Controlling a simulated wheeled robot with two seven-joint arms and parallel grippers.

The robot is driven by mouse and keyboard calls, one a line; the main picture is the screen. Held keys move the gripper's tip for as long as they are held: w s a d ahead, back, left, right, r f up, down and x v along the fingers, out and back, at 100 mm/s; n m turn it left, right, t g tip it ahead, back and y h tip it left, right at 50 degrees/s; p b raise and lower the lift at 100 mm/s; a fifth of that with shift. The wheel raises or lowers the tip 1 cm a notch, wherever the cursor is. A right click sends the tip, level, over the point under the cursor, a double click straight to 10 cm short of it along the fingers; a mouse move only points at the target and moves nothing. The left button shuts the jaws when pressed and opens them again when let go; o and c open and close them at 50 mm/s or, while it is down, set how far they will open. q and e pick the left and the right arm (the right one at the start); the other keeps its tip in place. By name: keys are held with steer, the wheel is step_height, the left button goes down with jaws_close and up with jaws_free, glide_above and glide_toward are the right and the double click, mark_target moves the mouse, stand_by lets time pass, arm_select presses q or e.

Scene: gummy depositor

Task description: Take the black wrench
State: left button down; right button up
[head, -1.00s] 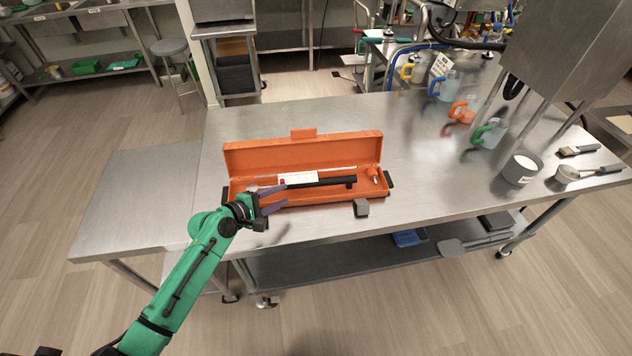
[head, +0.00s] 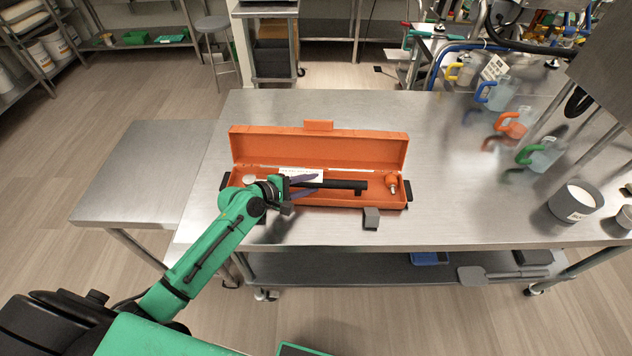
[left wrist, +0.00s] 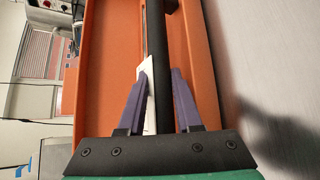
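The black wrench (head: 345,185) lies along the open orange toolbox (head: 385,148), its head toward the right end. My left gripper (head: 318,186) reaches in from the left at the box's front edge. In the left wrist view the two purple fingers (left wrist: 160,98) stand apart, one on each side of the black handle (left wrist: 158,60). A gap shows between the handle and the right finger; contact on the left side I cannot tell. A white label (head: 303,175) lies beside the wrench. My right gripper is in neither view.
An orange-handled piece (head: 392,182) sits at the box's right end. A small grey block (head: 371,218) stands in front of the box. A grey container of white powder (head: 575,202) and jugs with coloured handles (head: 515,124) stand right. The metal table (head: 450,210) is clear between.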

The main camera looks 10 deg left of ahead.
arm_select(q)
steer(key=shift+w+d, duration=0.35)
steer(key=shift+w, duration=0.05)
steer(key=shift+s+a, duration=0.15)
stand_by(0.4)
steer(key=shift+r, duration=0.15)
stand_by(0.6)
step_height(320, 180, up, 20)
steer(key=shift+b, duration=0.4)
steer(key=c, duration=1.1)
jaws_free()
steer(key=shift+c, duration=0.2)
jaws_close()
